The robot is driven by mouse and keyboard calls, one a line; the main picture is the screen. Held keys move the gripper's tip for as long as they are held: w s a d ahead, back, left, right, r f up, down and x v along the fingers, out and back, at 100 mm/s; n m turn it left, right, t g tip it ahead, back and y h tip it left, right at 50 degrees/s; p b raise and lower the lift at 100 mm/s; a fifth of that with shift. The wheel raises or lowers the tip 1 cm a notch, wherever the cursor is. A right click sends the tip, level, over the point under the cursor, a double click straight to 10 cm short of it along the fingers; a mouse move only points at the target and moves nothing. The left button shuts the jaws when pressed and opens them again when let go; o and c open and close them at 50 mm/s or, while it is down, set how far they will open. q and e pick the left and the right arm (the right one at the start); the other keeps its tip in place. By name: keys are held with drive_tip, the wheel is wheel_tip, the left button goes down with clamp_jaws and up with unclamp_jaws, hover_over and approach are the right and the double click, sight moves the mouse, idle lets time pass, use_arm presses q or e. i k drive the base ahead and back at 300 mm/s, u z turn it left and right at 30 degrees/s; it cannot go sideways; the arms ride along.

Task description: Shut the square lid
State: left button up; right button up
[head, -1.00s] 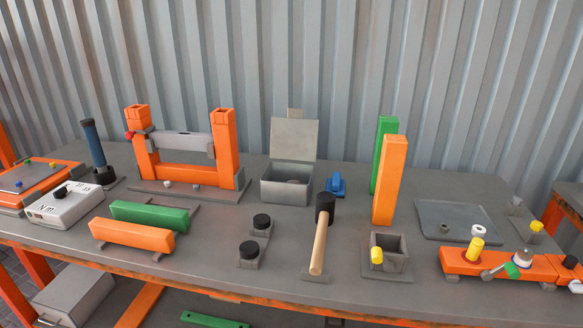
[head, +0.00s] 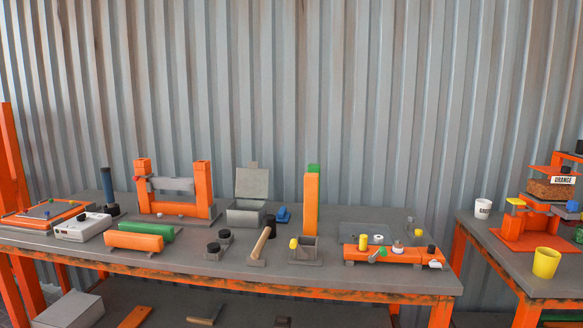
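A small grey square box (head: 246,217) stands near the back middle of the grey workbench. Its square lid (head: 252,183) is hinged at the back and stands open, tilted up and slightly backward. A small tab sticks up from the lid's top edge. The inside of the box is mostly hidden by its front wall. Neither of my grippers shows in the head view.
A mallet (head: 262,245) and a blue object (head: 284,214) are close to the box's right. An orange frame (head: 174,209) stands to its left and an orange post (head: 312,202) farther right. A second table (head: 478,228) is at the far right, past a gap.

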sight(253, 182)
drive_tip(key=u, duration=0.65)
drive_tip(key=i, duration=0.65)
drive_tip(key=u, duration=0.7)
drive_tip(key=i, duration=0.95)
drive_tip(key=z, duration=0.9)
drive_tip(key=i, duration=0.6)
drive_tip(key=z, duration=0.7)
